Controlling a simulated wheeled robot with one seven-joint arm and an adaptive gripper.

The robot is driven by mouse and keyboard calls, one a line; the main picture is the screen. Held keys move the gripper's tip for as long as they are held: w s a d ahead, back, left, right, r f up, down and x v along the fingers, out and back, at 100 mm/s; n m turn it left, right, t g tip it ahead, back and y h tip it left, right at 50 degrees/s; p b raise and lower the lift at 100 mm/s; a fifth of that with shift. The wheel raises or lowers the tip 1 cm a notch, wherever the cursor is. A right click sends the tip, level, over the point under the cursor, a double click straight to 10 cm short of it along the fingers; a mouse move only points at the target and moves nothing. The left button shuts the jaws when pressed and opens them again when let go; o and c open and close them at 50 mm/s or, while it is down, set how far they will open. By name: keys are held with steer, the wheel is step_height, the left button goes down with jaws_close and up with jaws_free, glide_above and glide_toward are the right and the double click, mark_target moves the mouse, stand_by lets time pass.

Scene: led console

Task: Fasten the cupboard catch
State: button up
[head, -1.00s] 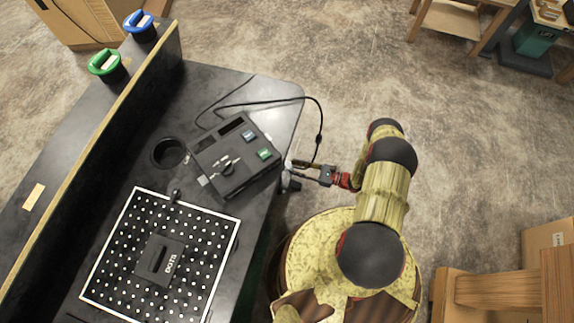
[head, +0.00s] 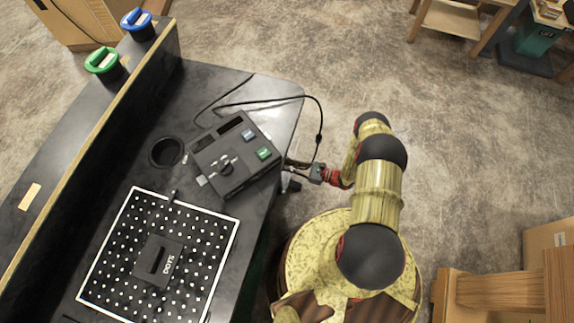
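My gripper (head: 292,163) is at the right edge of the dark desk, beside the black console box (head: 215,180). It reaches in from the right, and its fingertips are small and partly lost against the desk edge. I cannot tell whether it is open or shut, or whether it touches anything. A small dark grey part (head: 291,185) sticks out from the desk side just below the gripper; I cannot tell if it belongs to the cupboard catch. The cupboard front under the desk edge is hidden from this view, and I cannot make out the catch.
A black cable (head: 319,125) loops past the desk edge close to my gripper. A perforated board (head: 228,235) with a dark "DOTS" block (head: 160,261) lies on the desk. A raised yellow-edged panel (head: 85,160) runs along the left. Open floor (head: 460,150) lies to the right.

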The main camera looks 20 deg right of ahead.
jaws_close()
steer(key=shift+n, duration=0.4)
steer(key=n, duration=1.6)
steer(key=shift+n, duration=0.7)
steer(key=shift+o, duration=2.4)
jaws_free()
steer(key=shift+d, duration=0.1)
